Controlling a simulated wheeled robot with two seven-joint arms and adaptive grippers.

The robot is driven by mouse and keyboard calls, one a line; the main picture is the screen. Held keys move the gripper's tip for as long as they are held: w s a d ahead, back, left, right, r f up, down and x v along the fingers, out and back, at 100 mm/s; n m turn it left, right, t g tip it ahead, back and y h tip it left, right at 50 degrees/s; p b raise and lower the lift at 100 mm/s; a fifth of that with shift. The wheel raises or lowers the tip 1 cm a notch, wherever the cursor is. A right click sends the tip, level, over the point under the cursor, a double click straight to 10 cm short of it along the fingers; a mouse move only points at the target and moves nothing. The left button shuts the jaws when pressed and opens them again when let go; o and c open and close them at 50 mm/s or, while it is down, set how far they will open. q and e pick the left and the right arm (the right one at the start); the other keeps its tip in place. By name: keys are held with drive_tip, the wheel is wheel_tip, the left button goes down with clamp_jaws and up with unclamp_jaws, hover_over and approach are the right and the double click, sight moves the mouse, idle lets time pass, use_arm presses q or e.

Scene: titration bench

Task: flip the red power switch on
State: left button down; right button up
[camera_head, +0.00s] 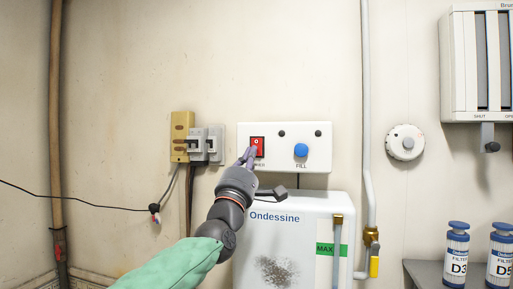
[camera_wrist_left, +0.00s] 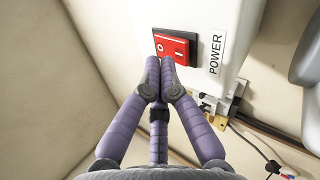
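The red power switch (camera_head: 258,147) sits on the left part of a white wall panel (camera_head: 285,165). In the left wrist view the red switch (camera_wrist_left: 178,48) shows its "O" and "I" marks beside the word POWER. My left gripper (camera_head: 248,156) is at the switch's lower left in the head view. In the left wrist view its purple fingertips (camera_wrist_left: 160,64) are together with nothing visible between them, right at the edge of the switch. I cannot tell whether they touch it. My right gripper is not in view.
A blue FILL button (camera_head: 301,150) is on the same panel. A socket with grey plugs (camera_head: 198,145) is to the left. A white Ondessine tank (camera_head: 290,240) stands below. A pipe (camera_head: 366,120) and a round dial (camera_head: 405,142) are to the right.

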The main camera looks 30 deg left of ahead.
use_arm(q)
drive_tip(key=shift+w, duration=0.15)
idle(0.4)
drive_tip(key=shift+w+a+b, duration=0.1)
drive_tip(key=shift+w+b, duration=0.15)
drive_tip(key=shift+b, duration=0.1)
drive_tip(key=shift+w, duration=0.15)
drive_tip(key=shift+w+a, duration=0.1)
drive_tip(key=shift+w, duration=0.15)
idle(0.5)
drive_tip(key=s+d+b, duration=0.1)
drive_tip(key=s+b, duration=0.1)
drive_tip(key=s, duration=0.5)
drive_tip(key=shift+d+b, duration=0.3)
drive_tip(key=shift+d, duration=0.05)
idle(0.3)
drive_tip(key=shift+w, duration=0.1)
idle(0.3)
